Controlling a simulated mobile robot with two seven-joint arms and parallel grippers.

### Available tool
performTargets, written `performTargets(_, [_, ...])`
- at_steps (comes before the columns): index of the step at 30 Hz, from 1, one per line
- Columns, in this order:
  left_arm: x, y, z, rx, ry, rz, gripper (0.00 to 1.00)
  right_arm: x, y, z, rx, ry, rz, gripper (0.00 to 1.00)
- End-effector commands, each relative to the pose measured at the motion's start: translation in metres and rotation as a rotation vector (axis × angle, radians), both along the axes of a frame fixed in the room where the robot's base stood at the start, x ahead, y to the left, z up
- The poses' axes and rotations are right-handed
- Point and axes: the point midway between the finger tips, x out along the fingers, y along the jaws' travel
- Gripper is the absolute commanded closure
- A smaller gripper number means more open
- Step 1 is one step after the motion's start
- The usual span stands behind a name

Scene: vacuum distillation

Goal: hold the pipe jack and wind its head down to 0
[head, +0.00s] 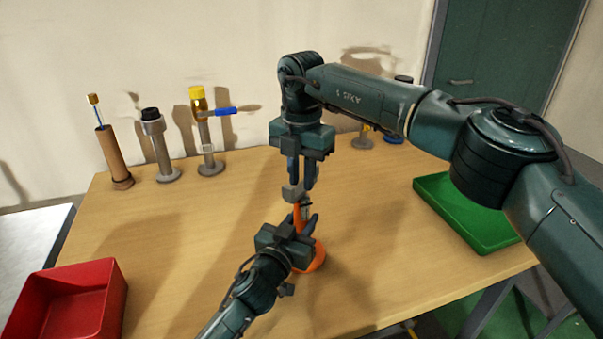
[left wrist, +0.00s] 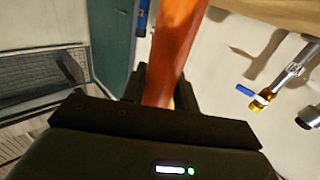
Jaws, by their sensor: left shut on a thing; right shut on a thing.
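The pipe jack (head: 316,259) is orange with a wide round foot, and it stands on the wooden table. Its grey head (head: 293,191) is at the top. My left gripper (head: 304,226) is shut on the orange body from the front. In the left wrist view the orange body (left wrist: 175,50) runs between its fingers. My right gripper (head: 300,180) points down from above and is shut on the grey head. The fingers hide part of the head and the body. I cannot read how far the head is wound.
A red bin (head: 112,290) is at the front left and a green tray (head: 490,240) at the right. A brown holder (head: 115,160), a grey stand (head: 160,150) and a yellow-topped stand with a blue handle (head: 207,140) line the back left. The table's left middle is clear.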

Motion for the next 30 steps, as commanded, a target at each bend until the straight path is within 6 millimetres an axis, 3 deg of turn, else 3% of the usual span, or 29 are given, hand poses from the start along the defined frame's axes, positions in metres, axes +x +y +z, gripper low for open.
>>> performTargets(1, [-0.001, 0.0014, -0.0081, 0.007, 0.016, 0.004, 1.0, 0.0012, 0.0009, 0.0062, 0.005, -0.008, -0.044, 1.0])
performTargets(15, [-0.0009, 0.0015, -0.0081, 0.007, 0.016, 0.005, 1.0, 0.0011, 0.0006, 0.0057, 0.005, -0.007, -0.427, 1.0])
performTargets(30, [-0.0005, 0.0012, -0.0064, 0.005, 0.012, 0.003, 1.0, 0.0005, -0.0001, 0.0018, 0.0, -0.003, -0.422, 0.59])
